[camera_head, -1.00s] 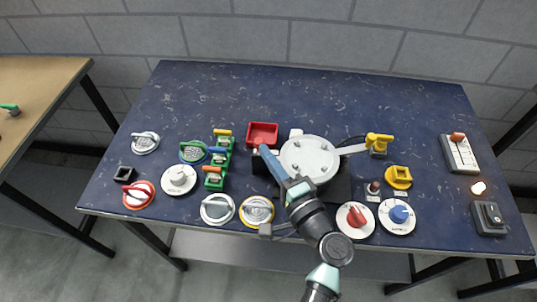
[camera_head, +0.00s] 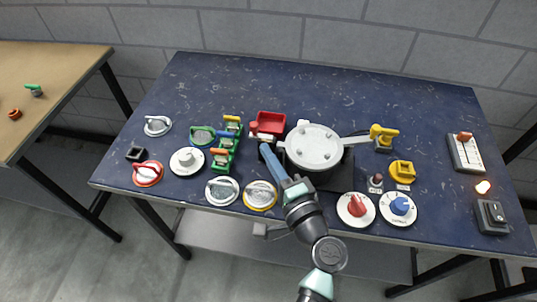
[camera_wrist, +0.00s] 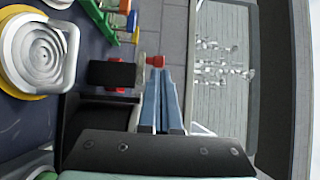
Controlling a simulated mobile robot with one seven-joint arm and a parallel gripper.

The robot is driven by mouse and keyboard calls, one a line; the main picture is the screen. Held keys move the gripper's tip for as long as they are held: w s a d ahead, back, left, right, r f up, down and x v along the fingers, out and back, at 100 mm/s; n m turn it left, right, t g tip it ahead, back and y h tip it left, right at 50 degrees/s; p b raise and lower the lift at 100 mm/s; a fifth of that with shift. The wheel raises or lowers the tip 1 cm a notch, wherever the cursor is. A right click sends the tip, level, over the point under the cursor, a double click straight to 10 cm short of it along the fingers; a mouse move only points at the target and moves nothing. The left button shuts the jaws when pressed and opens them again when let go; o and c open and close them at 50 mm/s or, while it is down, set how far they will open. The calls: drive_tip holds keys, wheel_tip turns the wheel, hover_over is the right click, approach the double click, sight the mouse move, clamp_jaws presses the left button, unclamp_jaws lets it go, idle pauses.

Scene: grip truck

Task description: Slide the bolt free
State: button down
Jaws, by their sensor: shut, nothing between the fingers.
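A small bolt-like part with a red knob (camera_head: 253,127) shows just left of the round white lid (camera_head: 316,143), below the red tray. In the wrist view the red knob (camera_wrist: 155,61) sits at the end of a pale rod, just beyond my fingertips. My gripper (camera_head: 264,148) is shut and empty, its blue fingers together beside the lid's left edge. In the wrist view my gripper (camera_wrist: 164,70) points at the knob; I cannot tell whether it touches. How far the bolt sits in its holder is unclear.
A red tray (camera_head: 271,122) lies behind the knob. Green blocks with orange and yellow handles (camera_head: 222,159) stand to the left. A silver disc (camera_head: 222,191) and a yellow-rimmed disc (camera_head: 260,195) lie near the front edge. The back of the blue table (camera_head: 370,95) is clear.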

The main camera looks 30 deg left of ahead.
drive_tip(key=v, duration=0.9)
drive_tip(key=shift+d, duration=0.1)
drive_tip(key=shift+w, duration=0.1)
